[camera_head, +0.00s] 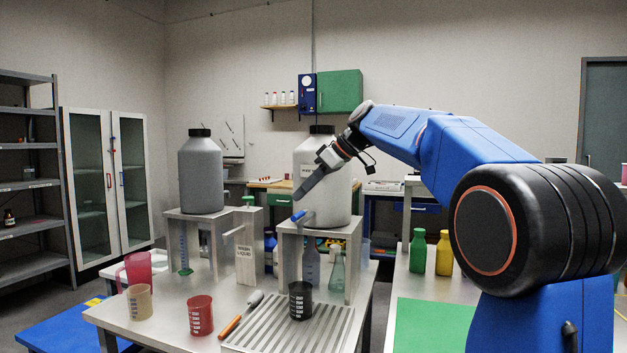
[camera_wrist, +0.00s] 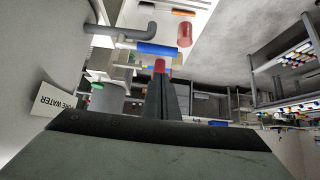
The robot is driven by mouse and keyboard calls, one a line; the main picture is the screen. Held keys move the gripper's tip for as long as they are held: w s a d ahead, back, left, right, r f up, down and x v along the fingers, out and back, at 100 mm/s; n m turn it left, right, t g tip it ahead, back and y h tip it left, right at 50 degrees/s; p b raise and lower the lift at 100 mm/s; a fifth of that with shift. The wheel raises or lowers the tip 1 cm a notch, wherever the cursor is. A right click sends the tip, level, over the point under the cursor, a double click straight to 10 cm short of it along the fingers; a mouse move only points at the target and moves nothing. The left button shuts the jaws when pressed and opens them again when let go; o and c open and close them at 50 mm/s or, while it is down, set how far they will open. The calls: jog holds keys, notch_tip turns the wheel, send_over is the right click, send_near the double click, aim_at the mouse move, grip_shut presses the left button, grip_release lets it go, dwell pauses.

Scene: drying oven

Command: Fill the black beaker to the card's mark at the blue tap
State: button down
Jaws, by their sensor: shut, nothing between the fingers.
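The black beaker (camera_head: 300,301) with pale scale marks stands upright on a ribbed metal drain tray (camera_head: 262,336), roughly below the blue tap in the picture. The blue tap handle (camera_head: 298,215) is at the front of a large white container (camera_head: 308,165) on a metal stand. In the wrist view the blue handle (camera_wrist: 157,49) lies just beyond my fingertips, with a grey pipe (camera_wrist: 105,30) to its left. My gripper (camera_head: 300,197) is shut and empty, just above the handle; contact cannot be told. No stream is visible. The beaker's level and the card's mark cannot be made out.
A red beaker (camera_head: 200,315), a tan beaker (camera_head: 139,302) and a red jug (camera_head: 138,268) stand left. An orange marker (camera_head: 230,327) lies by the tray. A grey container (camera_head: 201,175) stands on another stand.

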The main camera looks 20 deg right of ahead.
aim_at(297, 214)
jog(key=shift+s+d+f, duration=0.1)
jog(key=shift+f, duration=1.6)
jog(key=shift+s+a+f+t, duration=0.15)
jog(key=shift+f+t, duration=0.05)
jog(key=shift+f, duration=0.25)
jog(key=shift+s+a+f+t, duration=0.1)
jog(key=shift+s+f+t, duration=0.1)
jog(key=shift+f, duration=0.25)
jog(key=shift+w+r, duration=0.1)
dwell(1.0)
jog(key=shift+r, duration=0.75)
